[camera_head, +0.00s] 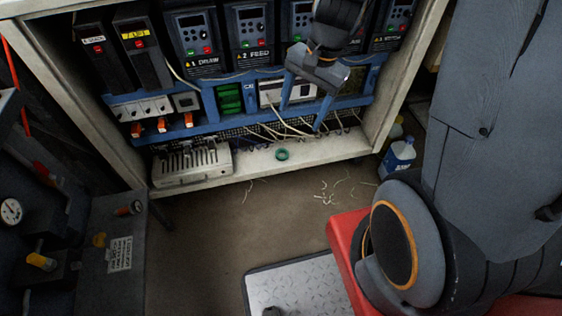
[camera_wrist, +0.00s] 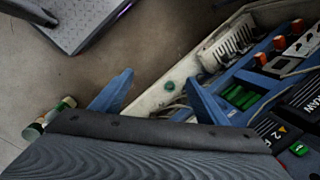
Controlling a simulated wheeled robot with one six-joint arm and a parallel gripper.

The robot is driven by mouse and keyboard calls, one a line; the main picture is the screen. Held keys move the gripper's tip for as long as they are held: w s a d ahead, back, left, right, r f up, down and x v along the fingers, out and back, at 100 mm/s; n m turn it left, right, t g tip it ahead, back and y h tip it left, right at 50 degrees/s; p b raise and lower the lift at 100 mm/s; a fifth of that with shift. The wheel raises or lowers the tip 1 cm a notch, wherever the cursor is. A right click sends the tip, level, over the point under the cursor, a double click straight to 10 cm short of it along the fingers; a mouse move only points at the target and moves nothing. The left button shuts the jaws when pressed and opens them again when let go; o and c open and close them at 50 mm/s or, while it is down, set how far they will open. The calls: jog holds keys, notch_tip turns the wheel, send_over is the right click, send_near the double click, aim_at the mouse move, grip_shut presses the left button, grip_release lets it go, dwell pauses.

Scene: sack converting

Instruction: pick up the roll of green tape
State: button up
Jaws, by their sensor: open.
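The roll of green tape (camera_head: 283,154) is a small green ring on the light bottom ledge of the cabinet (camera_head: 262,165). It also shows in the wrist view (camera_wrist: 169,86), beyond and between my fingertips. My gripper (camera_head: 303,112) is in front of the cabinet's blue rail, above and slightly right of the tape in the head view. In the wrist view my gripper (camera_wrist: 158,84) has its two blue fingers spread wide with nothing between them. The tape is apart from the fingers.
A pale vented box (camera_head: 192,164) sits on the ledge left of the tape. Loose white wires (camera_head: 285,130) hang above the ledge. A jug with a blue label (camera_head: 398,157) stands on the floor at right. Drive units (camera_head: 250,36) line the cabinet's upper part.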

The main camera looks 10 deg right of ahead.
jog(key=w+d+f+m+t+y+b, duration=0.1)
jog(key=w+f+m+b, duration=0.4)
jog(key=f, duration=0.5)
jog(key=w+f+m+b, duration=0.2)
jog(key=w+f+b, duration=0.4)
jog(key=f+b, duration=0.25)
jog(key=m+t+b, duration=0.1)
jog(key=m+b, duration=0.7)
jog(key=b, duration=0.3)
send_near(282, 155)
jog(key=shift+b+x, duration=3)
jog(key=shift+x, duration=0.65)
jog(key=shift+w+d, duration=0.1)
jog(key=shift+w, duration=0.05)
jog(key=shift+r, duration=0.1)
jog(key=c, duration=1.1)
jog(key=shift+r, duration=0.1)
